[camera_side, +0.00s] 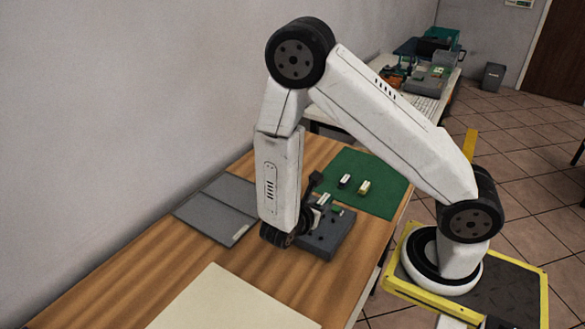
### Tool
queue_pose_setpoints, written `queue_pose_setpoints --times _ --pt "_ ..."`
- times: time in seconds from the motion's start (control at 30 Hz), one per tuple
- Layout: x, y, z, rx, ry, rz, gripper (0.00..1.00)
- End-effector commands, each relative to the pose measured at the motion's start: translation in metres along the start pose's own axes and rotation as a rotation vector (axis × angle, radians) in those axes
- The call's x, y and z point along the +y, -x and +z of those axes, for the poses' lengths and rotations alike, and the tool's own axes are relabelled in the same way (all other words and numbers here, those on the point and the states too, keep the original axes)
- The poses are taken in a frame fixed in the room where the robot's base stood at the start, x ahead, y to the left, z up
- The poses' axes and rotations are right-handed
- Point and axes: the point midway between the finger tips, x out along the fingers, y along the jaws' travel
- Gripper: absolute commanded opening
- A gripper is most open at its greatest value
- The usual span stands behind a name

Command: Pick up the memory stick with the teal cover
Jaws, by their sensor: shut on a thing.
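My gripper (316,209) is low over a dark grey block (327,240), at the end of my bent arm. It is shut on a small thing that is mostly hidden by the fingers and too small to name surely. A small white-and-green piece (323,199) shows right at the fingers; I cannot tell whether it is the held thing. Two small sticks lie apart from the gripper on the green mat: a black one with a white part (345,181) and a yellow-green one with a pale part (364,187). I cannot make out a teal cover for certain.
The green mat (385,196) lies behind the block on the wooden table (130,275). A black piece (315,178) stands at its left edge. Flat grey panels (215,208) lie to the left, a cream sheet (225,303) in front. Open wood surrounds the sheet.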

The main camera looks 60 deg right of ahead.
Motion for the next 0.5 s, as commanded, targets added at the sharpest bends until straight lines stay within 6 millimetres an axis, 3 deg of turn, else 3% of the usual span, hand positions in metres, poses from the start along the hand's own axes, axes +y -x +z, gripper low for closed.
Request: queue_pose_setpoints --times 0.2,0.5 --pt "0.000 0.005 0.012 -0.001 -0.001 0.000 0.00" --pt "-0.001 0.006 0.015 -0.001 0.001 -0.001 0.00"
